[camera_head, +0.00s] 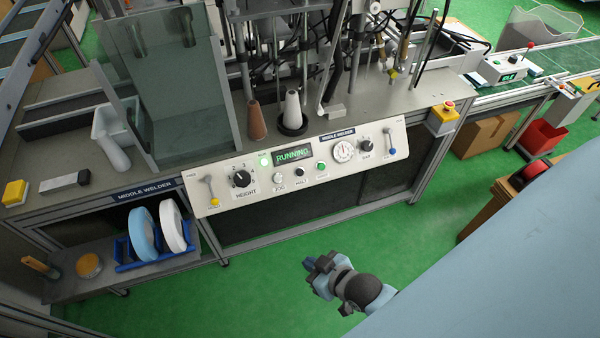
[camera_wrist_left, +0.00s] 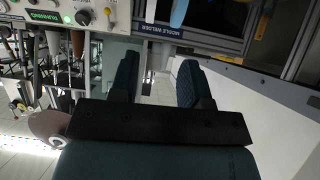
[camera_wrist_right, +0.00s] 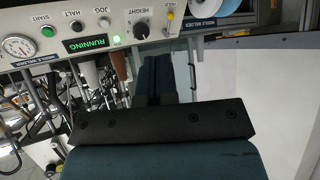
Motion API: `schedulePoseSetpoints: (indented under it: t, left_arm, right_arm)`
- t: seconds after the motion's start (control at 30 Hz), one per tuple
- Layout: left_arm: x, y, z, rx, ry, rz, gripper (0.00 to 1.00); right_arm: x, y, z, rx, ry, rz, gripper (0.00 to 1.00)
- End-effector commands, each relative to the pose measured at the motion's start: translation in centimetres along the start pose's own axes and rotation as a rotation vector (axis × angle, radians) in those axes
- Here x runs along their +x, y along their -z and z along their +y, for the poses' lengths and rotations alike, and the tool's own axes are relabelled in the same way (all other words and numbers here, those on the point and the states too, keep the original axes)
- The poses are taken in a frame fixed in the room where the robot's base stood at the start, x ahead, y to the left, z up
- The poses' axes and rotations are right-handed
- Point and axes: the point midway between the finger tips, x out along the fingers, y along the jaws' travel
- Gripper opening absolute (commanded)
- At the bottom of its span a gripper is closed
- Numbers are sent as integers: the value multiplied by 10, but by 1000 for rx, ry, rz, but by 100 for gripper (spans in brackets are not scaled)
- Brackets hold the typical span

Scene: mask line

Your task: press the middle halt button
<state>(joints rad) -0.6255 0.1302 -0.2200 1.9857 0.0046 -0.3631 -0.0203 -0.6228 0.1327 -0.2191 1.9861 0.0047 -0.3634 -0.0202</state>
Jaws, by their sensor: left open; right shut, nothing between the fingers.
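The middle welder's panel (camera_head: 225,191) faces me in the head view. Its dark halt button (camera_head: 300,172) sits between the jog button (camera_head: 278,178) and the green start button (camera_head: 321,166). The halt button also shows upside down in the right wrist view (camera_wrist_right: 75,27). The display (camera_head: 293,154) reads RUNNING beside a lit green lamp (camera_head: 264,159). My right gripper (camera_head: 309,264) is shut and empty, below and in front of the panel, apart from it. My left gripper (camera_wrist_left: 158,75) is open and empty in its wrist view; the head view does not show it.
The panel also carries a height knob (camera_head: 241,179), a gauge (camera_head: 344,150) and levers at both ends. A yellow box with a red button (camera_head: 443,116) stands right of the panel. A shelf with reels (camera_head: 143,233) is at lower left. Green floor (camera_head: 245,290) is clear.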

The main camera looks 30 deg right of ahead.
Motion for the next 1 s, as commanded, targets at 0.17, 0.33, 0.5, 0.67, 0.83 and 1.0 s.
schedulePoseSetpoints:
  t: [0.17,0.33,0.5,0.67,0.83,1.0]
  left_arm:
    - [12,-19,0,-2,-1,-1,43]
    - [43,-59,1,-5,-6,2,43]
    - [77,-96,6,-9,-19,17,43]
    - [103,-122,10,-13,-29,33,43]
    - [117,-141,10,-16,-33,37,43]
    - [120,-145,11,-18,-36,39,43]
  right_arm:
    - [19,-7,15,14,-11,31,0]
    - [70,-10,63,75,-38,144,0]
    - [120,5,121,161,-46,301,0]
    - [151,28,168,234,-29,438,0]
    - [164,52,200,289,3,541,0]
    - [166,67,214,316,21,586,0]
